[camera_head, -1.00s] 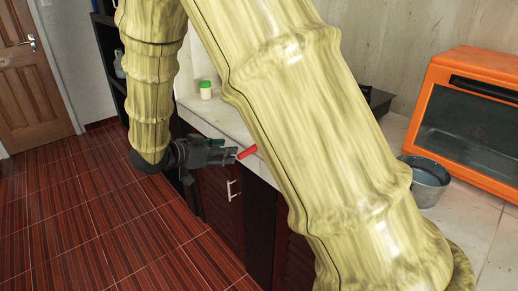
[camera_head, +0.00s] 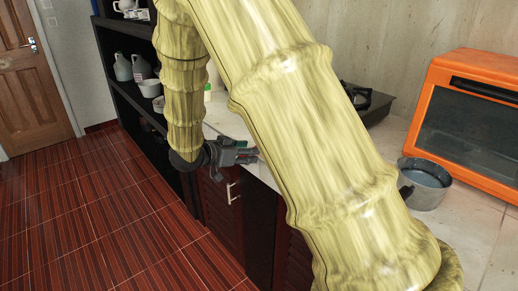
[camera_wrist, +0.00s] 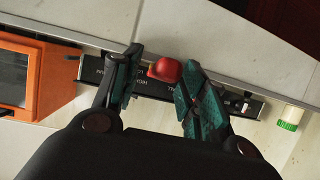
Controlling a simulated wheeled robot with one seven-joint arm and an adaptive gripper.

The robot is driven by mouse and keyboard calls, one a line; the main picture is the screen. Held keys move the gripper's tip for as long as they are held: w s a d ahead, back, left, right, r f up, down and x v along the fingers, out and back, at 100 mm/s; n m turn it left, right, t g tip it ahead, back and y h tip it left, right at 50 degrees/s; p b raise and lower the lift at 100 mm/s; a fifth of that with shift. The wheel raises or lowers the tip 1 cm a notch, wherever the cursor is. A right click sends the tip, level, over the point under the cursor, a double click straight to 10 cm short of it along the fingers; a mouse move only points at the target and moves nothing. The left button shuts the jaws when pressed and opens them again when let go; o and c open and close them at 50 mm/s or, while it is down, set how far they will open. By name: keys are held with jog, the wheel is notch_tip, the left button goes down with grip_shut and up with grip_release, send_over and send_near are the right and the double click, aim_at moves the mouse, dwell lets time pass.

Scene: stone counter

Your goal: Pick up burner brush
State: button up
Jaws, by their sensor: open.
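A red, rounded object, which looks like the end of the burner brush (camera_wrist: 166,70), shows between my open fingertips in the wrist view. The rest of it is hidden or seen end-on. My gripper (camera_wrist: 160,60) is open, with one dark green-padded finger on each side of the red end. I cannot tell whether either finger touches it. In the head view my gripper (camera_head: 248,155) is at the counter's front edge, and my arm hides most of the brush there.
An orange oven (camera_head: 468,125) and a metal pot (camera_head: 425,184) stand on the counter at right. A black stove (camera_head: 368,101) is at the back. A green-lidded jar (camera_wrist: 289,117) is near my gripper. Dark shelves with bottles (camera_head: 123,68) stand at left.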

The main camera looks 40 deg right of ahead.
jog(key=shift+d+f, duration=0.1)
jog(key=shift+d, duration=0.05)
grip_shut()
